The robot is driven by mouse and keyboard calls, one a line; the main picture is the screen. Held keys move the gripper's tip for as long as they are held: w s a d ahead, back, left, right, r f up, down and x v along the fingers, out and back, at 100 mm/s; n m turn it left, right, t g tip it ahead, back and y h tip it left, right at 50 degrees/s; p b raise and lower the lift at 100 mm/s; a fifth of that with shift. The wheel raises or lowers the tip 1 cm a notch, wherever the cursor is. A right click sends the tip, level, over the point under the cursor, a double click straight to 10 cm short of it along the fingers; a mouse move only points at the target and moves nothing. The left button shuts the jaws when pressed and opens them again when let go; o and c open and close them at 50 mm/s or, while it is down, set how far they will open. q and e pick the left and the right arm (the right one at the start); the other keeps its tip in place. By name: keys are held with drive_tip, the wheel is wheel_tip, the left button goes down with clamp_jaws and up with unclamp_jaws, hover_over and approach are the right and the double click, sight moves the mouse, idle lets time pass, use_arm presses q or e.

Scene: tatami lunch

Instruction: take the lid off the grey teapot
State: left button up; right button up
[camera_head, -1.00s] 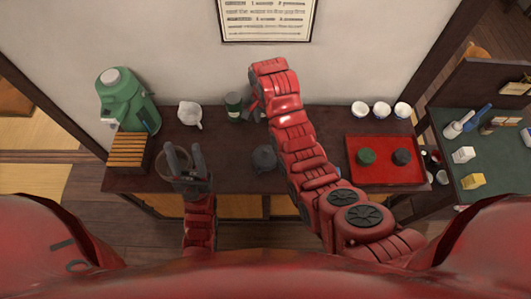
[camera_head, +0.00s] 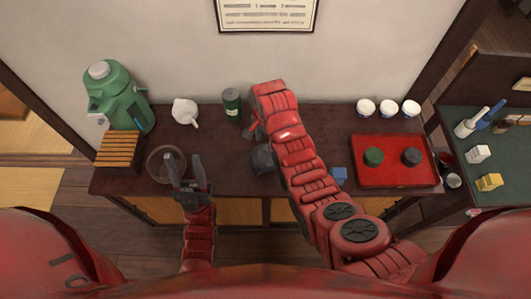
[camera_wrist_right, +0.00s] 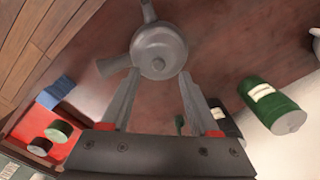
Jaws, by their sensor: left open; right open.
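The grey teapot (camera_head: 263,159) stands on the dark wooden counter, partly hidden behind my right arm in the head view. In the right wrist view the teapot (camera_wrist_right: 174,42) shows from above with its round lid (camera_wrist_right: 158,50) on and a small knob in the lid's middle. My right gripper (camera_wrist_right: 158,88) is open and empty, its two fingers pointing towards the teapot and apart from the lid. In the head view the right gripper (camera_head: 251,131) is mostly covered by its arm. My left gripper (camera_head: 184,166) is open and empty beside the brown bowl.
A brown bowl (camera_head: 157,171), white jug (camera_head: 185,112) and dark green canister (camera_head: 232,104) stand left of the teapot. A blue block (camera_head: 339,175) and red tray (camera_head: 385,179) lie right. White cups (camera_head: 388,108) line the back. A green dispenser (camera_head: 128,100) stands far left.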

sight(265, 148)
wheel_tip(265, 148, down, 3)
drive_tip(key=shift+r+p, duration=0.15)
drive_tip(key=shift+p, duration=0.75)
drive_tip(key=shift+f, duration=0.9)
drive_tip(key=shift+d, duration=0.1)
clamp_jaws()
